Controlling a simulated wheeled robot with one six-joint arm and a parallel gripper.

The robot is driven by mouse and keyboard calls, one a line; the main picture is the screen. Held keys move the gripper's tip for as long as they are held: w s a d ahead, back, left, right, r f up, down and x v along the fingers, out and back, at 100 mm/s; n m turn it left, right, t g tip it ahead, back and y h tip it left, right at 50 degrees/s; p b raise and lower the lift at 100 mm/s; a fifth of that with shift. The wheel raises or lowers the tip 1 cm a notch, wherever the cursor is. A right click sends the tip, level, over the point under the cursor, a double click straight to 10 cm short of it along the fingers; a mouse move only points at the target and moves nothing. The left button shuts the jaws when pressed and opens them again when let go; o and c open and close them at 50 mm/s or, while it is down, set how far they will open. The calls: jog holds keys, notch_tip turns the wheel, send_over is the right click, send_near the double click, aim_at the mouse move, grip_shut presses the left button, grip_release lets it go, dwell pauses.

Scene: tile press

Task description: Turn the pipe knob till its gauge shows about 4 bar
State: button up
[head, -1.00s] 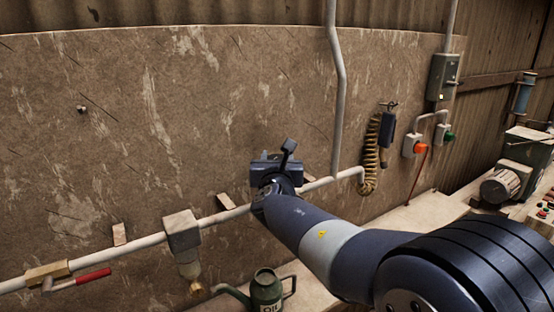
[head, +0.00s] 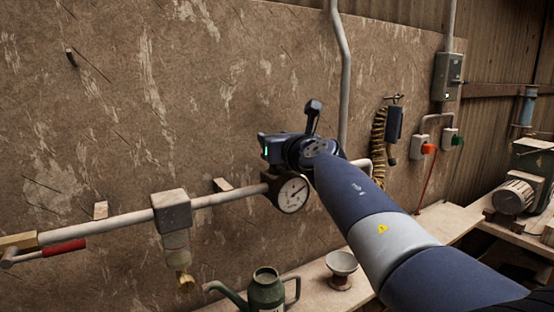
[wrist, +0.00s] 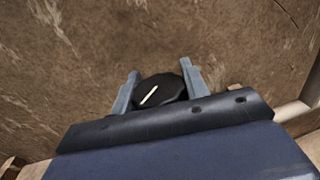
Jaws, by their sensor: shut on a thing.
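The pipe knob (wrist: 160,90) is black with a white pointer line, seen in the wrist view. The line slants up to the right. My gripper (wrist: 158,82) has one finger on each side of the knob and is shut on it. In the head view my gripper (head: 275,148) is at the pipe, and the knob is hidden behind it. The round white gauge (head: 292,194) hangs just below my gripper. Its needle shows as a dark line slanting up to the right, but its numbers are too small to read.
A grey pipe (head: 110,227) runs along the wall, with a red-handled valve (head: 62,247) and a filter block (head: 172,212). A green oil can (head: 266,290) and a white bowl (head: 342,263) stand on the bench below. A coiled hose (head: 379,135) hangs to the right.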

jog(key=n+g+y+b, duration=0.2)
jog(key=y, duration=0.1)
jog(key=shift+f+b, duration=0.2)
jog(key=shift+b, duration=0.1)
jog(key=n+g+y, duration=0.2)
jog(key=y, duration=0.1)
jog(key=shift+s+a+r+n+g, duration=0.1)
jog(key=shift+a+r+n+g, duration=0.1)
jog(key=shift+n+g, duration=0.15)
jog(key=n+g+y+p, duration=0.1)
jog(key=g, duration=0.1)
jog(key=n+g+y+p, duration=0.1)
jog(key=n+g, duration=0.1)
jog(key=n+g+y+p, duration=0.1)
jog(key=g+p, duration=0.1)
jog(key=shift+s+a+r+n, duration=0.15)
jog(key=shift+s+a+n, duration=0.05)
jog(key=shift+s+n, duration=0.1)
jog(key=shift+s+n+g+y+p, duration=0.15)
jog(key=shift+n+g+y+p, duration=0.2)
jog(key=shift+n+g+p, duration=0.6)
jog(key=shift+s+n+g+y+p, duration=0.15)
jog(key=shift+n+g+y+p, duration=0.3)
jog(key=shift+g, duration=0.85)
jog(key=shift+f+n+g, duration=0.2)
jog(key=shift+n+g, duration=0.05)
jog(key=shift+g, duration=0.05)
jog(key=o, duration=1)
jog(key=shift+a, duration=0.1)
